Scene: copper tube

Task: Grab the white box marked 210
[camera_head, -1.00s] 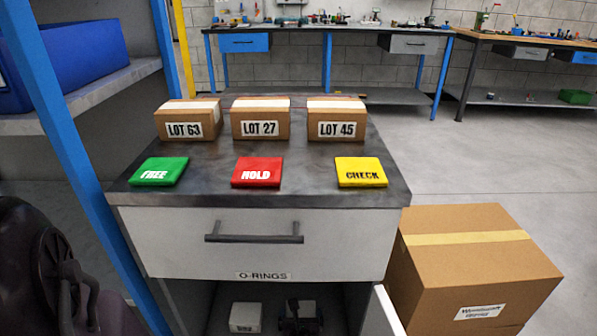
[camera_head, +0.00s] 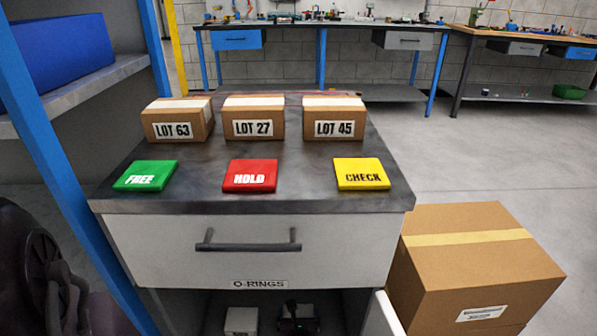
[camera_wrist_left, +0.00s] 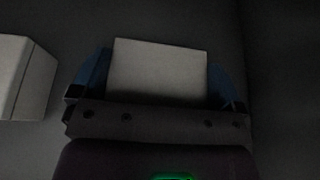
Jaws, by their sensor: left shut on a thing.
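In the left wrist view, a plain white box (camera_wrist_left: 160,72) sits between the blue fingers of my left gripper (camera_wrist_left: 158,85), which is shut on it. No number can be read on the face that shows. A second white box (camera_wrist_left: 24,80) stands apart to the left. In the head view, my left gripper (camera_head: 298,322) is low inside the open cabinet under the O-RINGS drawer (camera_head: 250,250), largely covering the held box. The second white box (camera_head: 241,321) shows to its left, cut by the frame edge, its marking unreadable. My right gripper is out of view.
The cabinet door (camera_head: 383,318) stands open at the right, beside a large cardboard carton (camera_head: 470,270). On the worktop are LOT 63, LOT 27 and LOT 45 boxes and green, red and yellow plates. A blue rack post (camera_head: 62,170) rises at the left.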

